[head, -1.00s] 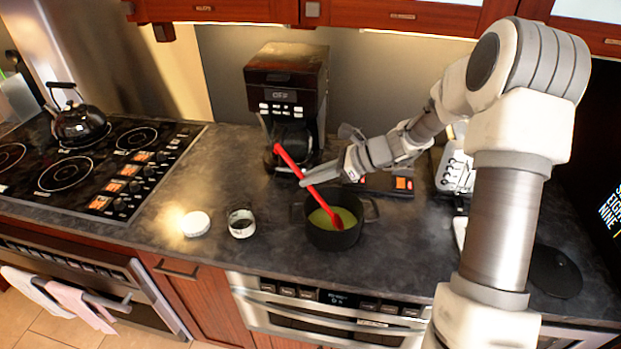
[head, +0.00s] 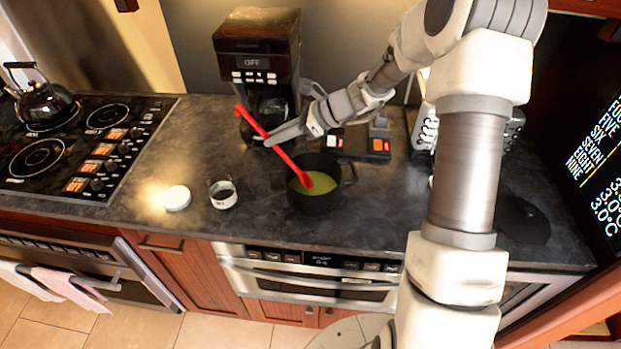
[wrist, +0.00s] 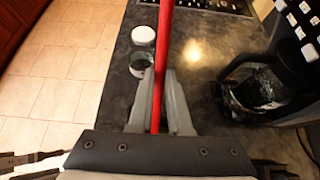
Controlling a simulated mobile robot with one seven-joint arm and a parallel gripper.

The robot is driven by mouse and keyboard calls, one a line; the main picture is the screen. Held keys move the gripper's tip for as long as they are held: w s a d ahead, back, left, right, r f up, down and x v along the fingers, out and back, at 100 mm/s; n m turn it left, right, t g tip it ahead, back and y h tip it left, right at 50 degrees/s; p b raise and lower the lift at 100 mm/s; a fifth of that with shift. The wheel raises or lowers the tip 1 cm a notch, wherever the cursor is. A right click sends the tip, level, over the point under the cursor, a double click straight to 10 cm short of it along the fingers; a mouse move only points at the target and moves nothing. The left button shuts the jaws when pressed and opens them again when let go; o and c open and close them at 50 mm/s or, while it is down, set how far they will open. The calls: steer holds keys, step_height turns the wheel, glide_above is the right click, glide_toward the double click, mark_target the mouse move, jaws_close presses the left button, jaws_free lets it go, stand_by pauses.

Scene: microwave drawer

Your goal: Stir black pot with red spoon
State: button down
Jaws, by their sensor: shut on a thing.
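The black pot (head: 314,203) stands on the dark counter with yellow-green liquid in it. The red spoon (head: 281,152) leans from upper left to lower right, its bowl end inside the pot at the liquid. My gripper (head: 272,142) is shut on the spoon's handle, above and to the left of the pot. In the wrist view the red spoon (wrist: 163,60) runs between the two fingers of my gripper (wrist: 158,78). The pot is not visible in the wrist view.
A coffee maker (head: 256,45) stands behind the spoon, close to its upper end. A white lid (head: 177,198) and a small open jar (head: 222,194) sit left of the pot. A kettle (head: 40,95) is on the stove. A black device (head: 360,143) lies behind the pot.

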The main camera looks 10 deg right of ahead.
mark_target(248, 113)
steer(key=shift+w+a+r+p, duration=0.25)
steer(key=shift+a+r+p, duration=0.55)
steer(key=shift+r, duration=0.35)
steer(key=shift+w+a+r+p, duration=0.2)
steer(key=shift+a+r+p, duration=0.55)
steer(key=shift+r, duration=0.45)
steer(key=shift+w+a+r+p, duration=0.25)
steer(key=shift+a+r+p, duration=0.5)
steer(key=shift+r, duration=0.4)
steer(key=shift+d, duration=0.1)
step_height(248, 113, up, 3)
steer(key=shift+f+p, duration=0.1)
steer(key=shift+p, duration=1.15)
steer(key=shift+r, duration=1.1)
